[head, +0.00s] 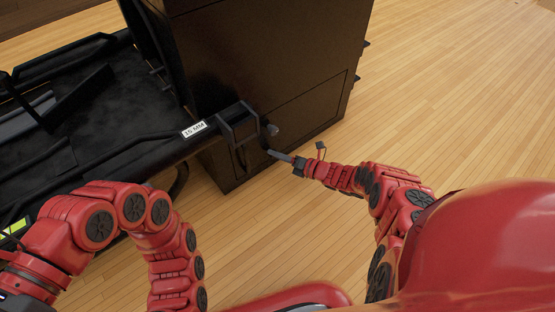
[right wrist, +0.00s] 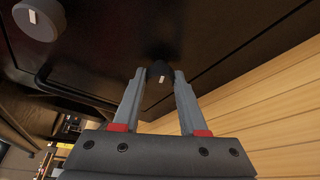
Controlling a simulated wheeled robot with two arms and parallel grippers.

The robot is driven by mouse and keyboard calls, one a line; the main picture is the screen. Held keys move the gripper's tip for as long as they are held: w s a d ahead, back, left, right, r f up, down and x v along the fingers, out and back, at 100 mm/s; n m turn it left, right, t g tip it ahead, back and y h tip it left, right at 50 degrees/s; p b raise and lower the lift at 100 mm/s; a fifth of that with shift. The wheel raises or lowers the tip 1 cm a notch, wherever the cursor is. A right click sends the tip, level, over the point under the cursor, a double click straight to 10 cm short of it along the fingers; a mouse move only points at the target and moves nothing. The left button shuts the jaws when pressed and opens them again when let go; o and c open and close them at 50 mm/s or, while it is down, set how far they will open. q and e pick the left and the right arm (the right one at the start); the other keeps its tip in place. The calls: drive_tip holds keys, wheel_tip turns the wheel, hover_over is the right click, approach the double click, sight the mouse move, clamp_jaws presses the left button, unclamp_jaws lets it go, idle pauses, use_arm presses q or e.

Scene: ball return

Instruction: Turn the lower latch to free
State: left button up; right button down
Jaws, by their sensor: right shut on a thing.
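The lower latch (right wrist: 161,71) is a small dark round knob with a pale mark on its face, on the black cabinet's panel. In the right wrist view it sits between the fingertips of my right gripper (right wrist: 160,82), which is shut on it. The pale mark looks nearly upright, tilted slightly. In the head view my right gripper (head: 272,153) reaches the cabinet face from the right, and the lower latch is mostly hidden there. The upper latch (head: 272,129), a grey knob, sits above it; it also shows in the right wrist view (right wrist: 40,20). My left gripper is not in view.
The black cabinet (head: 265,55) stands on a wooden floor (head: 450,90). A dark bracket (head: 238,127) and a long rail with a white label (head: 194,129) lie left of the latches. Floor to the right is clear.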

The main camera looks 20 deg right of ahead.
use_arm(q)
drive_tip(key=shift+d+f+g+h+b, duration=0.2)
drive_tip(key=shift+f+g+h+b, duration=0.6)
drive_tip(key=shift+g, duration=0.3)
use_arm(e)
drive_tip(key=shift+f+m+t+y, duration=0.15)
drive_tip(key=shift+m+y, duration=0.2)
drive_tip(key=shift+m, duration=0.5)
drive_tip(key=shift+f+m+t+y, duration=0.15)
drive_tip(key=shift+m+y, duration=0.2)
drive_tip(key=shift+m, duration=0.5)
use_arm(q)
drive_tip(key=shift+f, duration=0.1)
use_arm(e)
drive_tip(key=shift+r, duration=0.15)
drive_tip(key=shift+c, duration=2.2)
unclamp_jaws()
